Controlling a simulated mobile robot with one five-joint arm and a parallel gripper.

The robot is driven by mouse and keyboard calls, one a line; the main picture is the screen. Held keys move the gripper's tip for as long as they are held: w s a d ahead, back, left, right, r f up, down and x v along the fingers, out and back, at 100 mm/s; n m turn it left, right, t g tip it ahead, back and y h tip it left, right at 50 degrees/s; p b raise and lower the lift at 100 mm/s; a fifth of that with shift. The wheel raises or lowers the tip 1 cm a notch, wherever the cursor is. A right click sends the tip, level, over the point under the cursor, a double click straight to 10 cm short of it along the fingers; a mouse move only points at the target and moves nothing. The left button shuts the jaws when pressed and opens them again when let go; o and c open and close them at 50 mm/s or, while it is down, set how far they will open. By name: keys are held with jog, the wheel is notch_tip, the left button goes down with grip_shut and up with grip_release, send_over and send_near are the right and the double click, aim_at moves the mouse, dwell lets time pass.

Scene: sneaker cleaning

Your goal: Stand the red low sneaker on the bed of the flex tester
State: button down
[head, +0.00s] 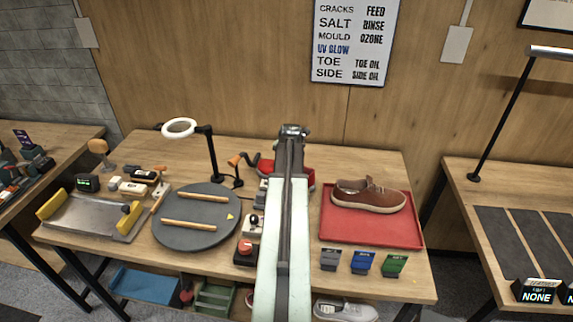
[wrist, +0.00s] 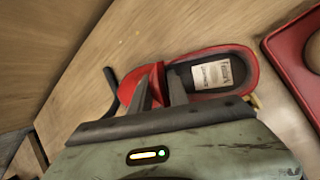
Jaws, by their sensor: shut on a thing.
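The red low sneaker shows in the wrist view (wrist: 132,83), with a dark inside and a pale printed insole label. My gripper (wrist: 160,88) is shut on the sneaker's red upper, near one end of its opening. In the head view my arm covers the middle of the sneaker (head: 266,167), and red shows on both sides of it. I cannot tell whether its sole touches the table. A grey metal bed with yellow end blocks and a green display, which looks like the flex tester (head: 90,212), stands at the table's left.
A round dark turntable (head: 195,203) with two wooden bars lies between the tester and my arm. A ring lamp (head: 180,128) rises behind it. A red tray (head: 370,232) with a brown shoe (head: 368,195) is at right. An orange-handled crank (head: 237,160) is close to the sneaker.

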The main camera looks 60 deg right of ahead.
jog(key=c, duration=1.3)
grip_release()
jog(key=shift+o, duration=0.2)
jog(key=p+v, duration=1)
jog(key=v, duration=0.2)
jog(key=shift+a, duration=0.1)
